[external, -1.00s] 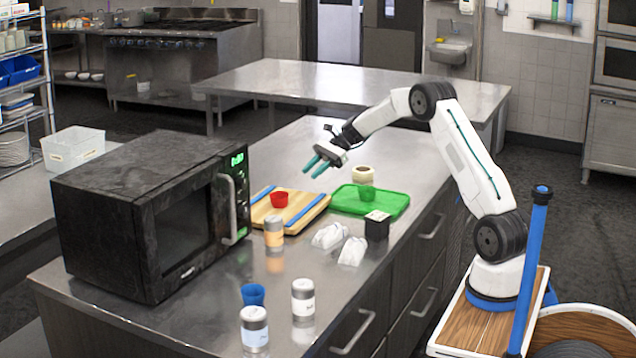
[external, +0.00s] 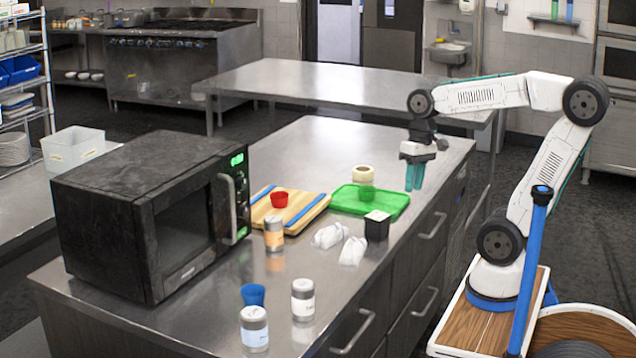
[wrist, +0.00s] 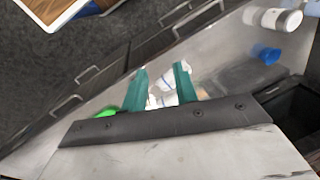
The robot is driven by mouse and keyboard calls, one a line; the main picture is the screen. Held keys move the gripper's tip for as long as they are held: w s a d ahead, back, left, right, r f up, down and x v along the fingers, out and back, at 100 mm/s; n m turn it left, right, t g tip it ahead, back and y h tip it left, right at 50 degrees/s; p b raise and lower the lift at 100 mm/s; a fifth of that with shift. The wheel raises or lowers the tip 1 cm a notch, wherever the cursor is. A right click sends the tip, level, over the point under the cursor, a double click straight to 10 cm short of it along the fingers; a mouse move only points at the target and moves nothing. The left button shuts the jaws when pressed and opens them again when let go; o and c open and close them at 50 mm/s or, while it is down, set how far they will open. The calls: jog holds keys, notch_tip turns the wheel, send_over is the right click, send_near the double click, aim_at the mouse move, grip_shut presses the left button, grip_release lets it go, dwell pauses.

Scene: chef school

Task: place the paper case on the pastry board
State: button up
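The pastry board (external: 262,212), a pale wooden board with two blue strips, lies on the steel counter. A red paper case (external: 279,199) stands upright on it, between the strips. My gripper (external: 414,186) points down, right of the green tray and well away from the board. In the wrist view its teal fingers (wrist: 160,80) are apart with nothing held between them.
A black box (external: 377,226), two white crumpled items (external: 330,235) and a canister (external: 274,234) stand nearby. The microwave (external: 140,218) fills the left side. The counter's far end is clear.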

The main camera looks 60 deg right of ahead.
jog(key=s+d+f+n+h, duration=0.1)
jog(key=s+f+n+h, duration=0.1)
jog(key=s, duration=0.5)
jog(key=shift+s+f+n+t, duration=0.25)
jog(key=shift+f+n+t, duration=0.15)
jog(key=shift+f+n, duration=0.35)
dwell(3.6)
